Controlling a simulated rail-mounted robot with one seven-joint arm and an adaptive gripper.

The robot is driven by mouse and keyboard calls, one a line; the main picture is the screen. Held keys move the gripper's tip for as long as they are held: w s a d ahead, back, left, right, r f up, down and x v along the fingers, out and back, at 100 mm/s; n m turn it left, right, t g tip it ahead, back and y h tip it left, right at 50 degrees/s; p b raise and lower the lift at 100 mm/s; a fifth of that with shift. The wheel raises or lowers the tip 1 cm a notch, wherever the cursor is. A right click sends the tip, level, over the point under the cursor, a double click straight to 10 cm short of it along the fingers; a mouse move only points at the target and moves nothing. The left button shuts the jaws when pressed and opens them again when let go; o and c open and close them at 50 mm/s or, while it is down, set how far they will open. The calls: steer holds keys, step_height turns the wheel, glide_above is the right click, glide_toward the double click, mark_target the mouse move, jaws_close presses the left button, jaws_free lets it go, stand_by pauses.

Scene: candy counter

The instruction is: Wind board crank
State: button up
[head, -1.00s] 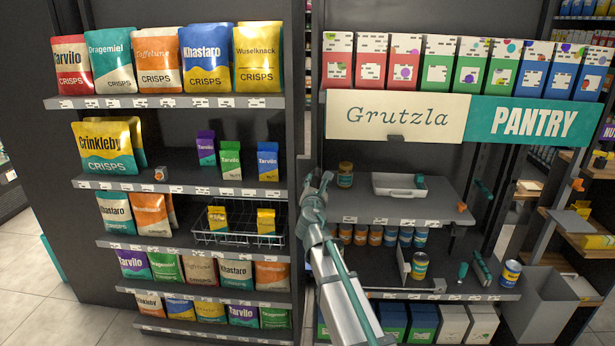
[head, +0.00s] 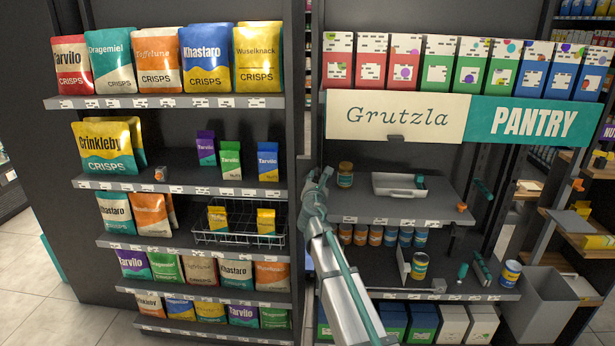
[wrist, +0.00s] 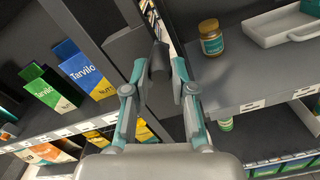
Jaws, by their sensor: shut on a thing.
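The crank's dark cylindrical handle (wrist: 158,62) shows in the wrist view between my two fingertips, beside a dark plate on the shelf upright. My gripper (wrist: 160,78) is shut on this handle. In the head view my gripper (head: 320,185) is at the gap between the two shelf units, and it hides the crank there.
Crisp bags and small cartons (wrist: 85,70) fill the left unit close to my gripper. A jar (head: 345,175) and a white tray (head: 390,194) stand on the right unit's shelf. A grey bin (head: 540,305) stands at lower right.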

steer(key=shift+d+f+b, duration=0.55)
steer(key=shift+d+f, duration=0.1)
steer(key=shift+f, duration=0.45)
